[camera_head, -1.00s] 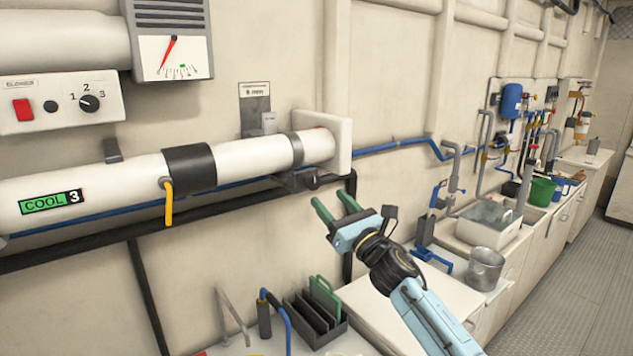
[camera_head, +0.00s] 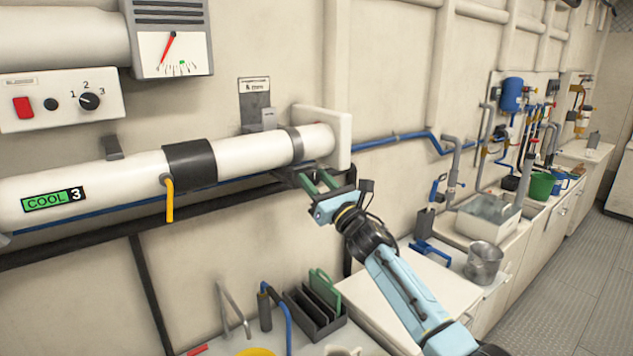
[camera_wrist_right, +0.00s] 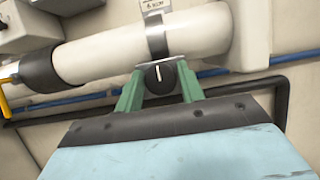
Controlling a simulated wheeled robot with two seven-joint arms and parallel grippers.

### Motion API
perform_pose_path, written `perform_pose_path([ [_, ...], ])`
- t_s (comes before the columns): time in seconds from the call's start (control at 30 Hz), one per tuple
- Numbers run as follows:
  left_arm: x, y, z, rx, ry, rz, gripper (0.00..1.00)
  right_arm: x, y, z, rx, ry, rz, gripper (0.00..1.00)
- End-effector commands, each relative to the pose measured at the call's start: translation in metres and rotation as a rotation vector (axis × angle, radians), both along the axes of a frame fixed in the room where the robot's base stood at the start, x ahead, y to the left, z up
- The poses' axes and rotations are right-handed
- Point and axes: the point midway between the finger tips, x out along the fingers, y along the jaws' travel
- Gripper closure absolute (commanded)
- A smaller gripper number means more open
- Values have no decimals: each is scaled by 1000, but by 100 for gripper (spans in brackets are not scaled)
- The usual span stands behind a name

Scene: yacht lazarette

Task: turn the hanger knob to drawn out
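The hanger knob (camera_wrist_right: 160,77) is a round black knob with a white pointer line that stands nearly upright in the right wrist view. It sits on a bracket under the grey strap (camera_wrist_right: 157,38) around the white pipe. My right gripper (camera_head: 316,181) is open in the head view, its green fingers reaching up to the underside of the pipe. In the right wrist view its fingers (camera_wrist_right: 160,83) stand on either side of the knob, with small gaps showing. In the head view the fingers and bracket mostly hide the knob. My left gripper is not in view.
The white pipe (camera_head: 240,155) carries a black sleeve (camera_head: 190,164) with a yellow lever (camera_head: 169,199). A black pipe and a blue pipe (camera_head: 398,137) run along the wall close to the gripper. Below are a black rack (camera_head: 315,313) and a white counter (camera_head: 430,290).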

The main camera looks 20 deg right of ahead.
Motion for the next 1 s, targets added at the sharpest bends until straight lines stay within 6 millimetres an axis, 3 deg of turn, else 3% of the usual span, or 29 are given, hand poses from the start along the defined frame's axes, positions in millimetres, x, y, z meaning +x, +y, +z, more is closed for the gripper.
perform_pose_path([
  [0.03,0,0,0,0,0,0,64,0,0,0,0,0,0,68],
  [0.2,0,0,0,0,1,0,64,0,0,0,0,0,0,88],
  [0.57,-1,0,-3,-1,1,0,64,0,1,-1,65,24,1,88],
  [1.0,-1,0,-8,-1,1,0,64,-1,2,0,399,145,2,88],
])
